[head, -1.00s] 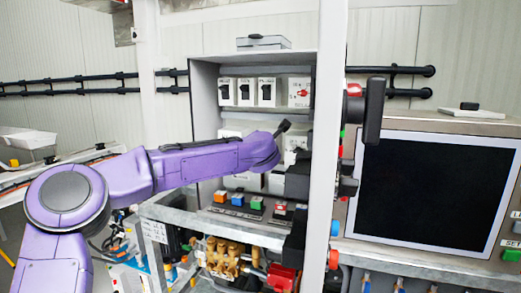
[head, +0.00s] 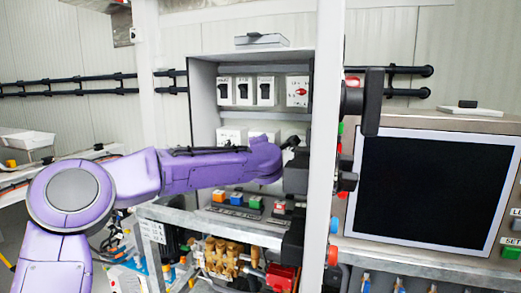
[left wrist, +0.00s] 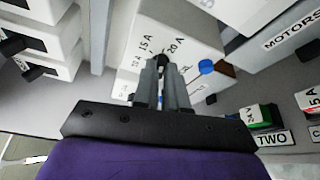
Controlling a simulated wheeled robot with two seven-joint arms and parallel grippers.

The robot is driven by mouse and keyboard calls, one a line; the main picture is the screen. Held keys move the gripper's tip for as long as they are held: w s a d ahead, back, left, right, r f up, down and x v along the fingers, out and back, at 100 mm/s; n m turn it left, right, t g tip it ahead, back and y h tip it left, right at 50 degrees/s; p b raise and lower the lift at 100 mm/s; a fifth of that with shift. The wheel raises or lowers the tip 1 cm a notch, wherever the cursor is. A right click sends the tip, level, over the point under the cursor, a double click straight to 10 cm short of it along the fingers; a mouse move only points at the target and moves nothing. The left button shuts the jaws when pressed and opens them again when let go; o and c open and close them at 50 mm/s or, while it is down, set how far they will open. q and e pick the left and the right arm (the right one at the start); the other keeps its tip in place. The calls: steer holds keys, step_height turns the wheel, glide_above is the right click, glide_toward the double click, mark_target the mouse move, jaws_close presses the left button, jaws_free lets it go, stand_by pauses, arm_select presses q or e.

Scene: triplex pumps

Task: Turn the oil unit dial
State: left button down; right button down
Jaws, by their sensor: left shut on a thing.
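The dial (left wrist: 162,58) is a small dark knob on a white box (left wrist: 195,30) with amp markings such as 15 A and 20 A around it, in the left wrist view. I cannot read which unit it belongs to. My left gripper (left wrist: 162,72) is shut on this knob, its two grey fingers on either side of it. My right gripper is not in view.
The cabinet's upper row holds white switch boxes (head: 245,91) and a box with a red dial (head: 301,91).

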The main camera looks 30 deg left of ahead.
arm_select(q)
steer(key=shift+f, duration=0.15)
steer(key=c, duration=1.2)
jaws_free()
steer(key=shift+a, duration=0.1)
steer(key=b+v, duration=0.2)
steer(key=v, duration=0.5)
steer(key=shift+s+b, duration=0.2)
steer(key=shift+b, duration=0.2)
